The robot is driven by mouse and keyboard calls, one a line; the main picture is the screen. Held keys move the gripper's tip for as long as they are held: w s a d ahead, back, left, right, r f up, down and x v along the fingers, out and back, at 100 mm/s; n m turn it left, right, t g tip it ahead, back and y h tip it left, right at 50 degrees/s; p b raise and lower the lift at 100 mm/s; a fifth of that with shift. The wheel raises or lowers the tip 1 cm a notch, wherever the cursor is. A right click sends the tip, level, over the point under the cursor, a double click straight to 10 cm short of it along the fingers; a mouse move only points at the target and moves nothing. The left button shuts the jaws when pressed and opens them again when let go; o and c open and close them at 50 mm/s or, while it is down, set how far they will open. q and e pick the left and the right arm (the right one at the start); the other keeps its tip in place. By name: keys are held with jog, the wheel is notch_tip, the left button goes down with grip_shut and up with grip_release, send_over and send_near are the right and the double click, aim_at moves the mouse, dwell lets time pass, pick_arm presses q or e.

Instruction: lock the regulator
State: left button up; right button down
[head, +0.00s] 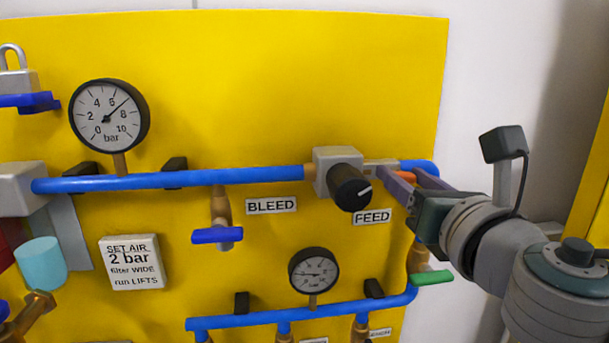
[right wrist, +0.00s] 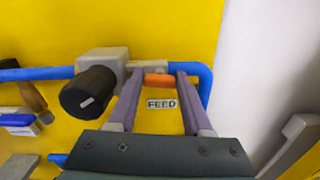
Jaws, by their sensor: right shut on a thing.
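The regulator (head: 327,160) is a grey block on the upper blue pipe, with a black knob (head: 352,188) that has a white mark; the knob also shows in the right wrist view (right wrist: 88,92). A pale bracket with an orange tab (right wrist: 160,80) sits on the block's right side, above the FEED label (head: 372,217). My right gripper (head: 402,174) reaches in from the right, its purple fingers on either side of the orange tab and shut on it. The fingers partly hide the tab in the head view. My left gripper is not in view.
The yellow panel carries a large gauge (head: 109,115), a smaller gauge (head: 314,270), a blue-handled bleed valve (head: 217,235) and a green-handled valve (head: 432,278). A padlock (head: 18,80) and a cyan cup (head: 41,262) are at the left. The upper panel is clear.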

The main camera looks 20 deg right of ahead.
jog(key=m+b, duration=0.1)
jog(key=m, duration=0.3)
jog(key=shift+f, duration=0.1)
jog(key=m+b, duration=0.2)
jog(key=m, duration=0.3)
jog(key=shift+d, duration=0.15)
jog(key=m+b, duration=0.1)
jog(key=m, duration=0.3)
jog(key=shift+d+f+m, duration=0.1)
jog(key=shift+m, duration=1.7)
jog(key=shift+c, duration=1.6)
grip_release()
jog(key=shift+s, duration=0.15)
